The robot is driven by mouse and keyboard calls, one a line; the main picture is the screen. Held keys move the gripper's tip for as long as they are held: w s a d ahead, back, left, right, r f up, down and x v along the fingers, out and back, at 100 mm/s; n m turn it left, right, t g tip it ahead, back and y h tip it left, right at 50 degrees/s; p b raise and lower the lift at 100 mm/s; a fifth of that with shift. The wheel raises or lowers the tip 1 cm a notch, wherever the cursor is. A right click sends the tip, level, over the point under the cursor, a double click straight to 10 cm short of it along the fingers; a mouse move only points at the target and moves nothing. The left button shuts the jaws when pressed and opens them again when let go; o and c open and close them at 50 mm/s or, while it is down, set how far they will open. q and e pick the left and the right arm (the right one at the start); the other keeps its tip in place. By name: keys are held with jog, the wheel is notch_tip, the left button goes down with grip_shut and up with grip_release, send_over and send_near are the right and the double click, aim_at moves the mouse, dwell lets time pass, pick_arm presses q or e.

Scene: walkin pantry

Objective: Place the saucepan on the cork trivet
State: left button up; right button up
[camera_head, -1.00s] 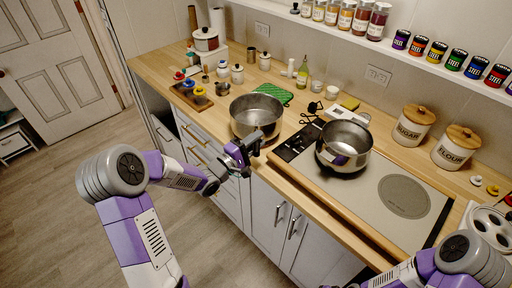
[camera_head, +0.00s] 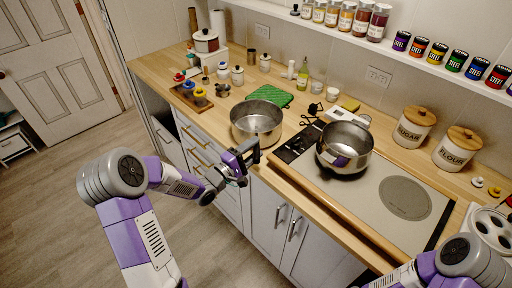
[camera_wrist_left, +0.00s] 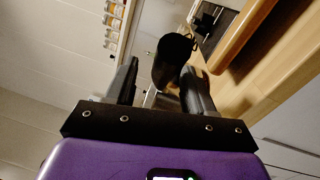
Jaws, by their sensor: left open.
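A steel saucepan (camera_head: 256,124) stands on the wooden counter left of the cooktop. My left gripper (camera_head: 245,164) is open at the counter's front edge, just in front of this pan. In the left wrist view, a dark rounded bar, apparently the pan's handle (camera_wrist_left: 172,62), shows between the spread fingers of the left gripper (camera_wrist_left: 160,85); I cannot tell whether they touch it. A second steel pot (camera_head: 344,149) stands on the cooktop. I cannot make out a cork trivet. My right arm enters at the lower right; its gripper is out of view.
The cooktop (camera_head: 372,203) has a bare round burner mark at right. A green pad (camera_head: 270,96) lies behind the saucepan. Sugar (camera_head: 414,125) and flour (camera_head: 459,147) canisters stand at the back right. A wooden tray (camera_head: 190,97) with coloured knobs sits at left.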

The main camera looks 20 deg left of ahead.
pick_arm(q)
jog(key=p+v, duration=0.1)
jog(key=v, duration=1)
jog(key=d+f+m+g+y, duration=0.25)
jog(key=d+f, duration=0.25)
jog(key=f, duration=0.4)
jog(key=d+f+m+g+y, duration=0.15)
jog(key=d+f+g, duration=0.25)
jog(key=f, duration=0.5)
jog(key=s+d+f+m+g, duration=0.4)
jog(key=s+d+f+g, duration=0.1)
jog(key=s, duration=0.3)
jog(key=s+d+f+m+g, duration=0.5)
jog(key=s+f, duration=0.2)
jog(key=s, duration=0.2)
jog(key=shift+d+f+g+h, duration=0.3)
jog(key=shift+d+f+g, duration=0.05)
jog(key=shift+d+f, duration=0.05)
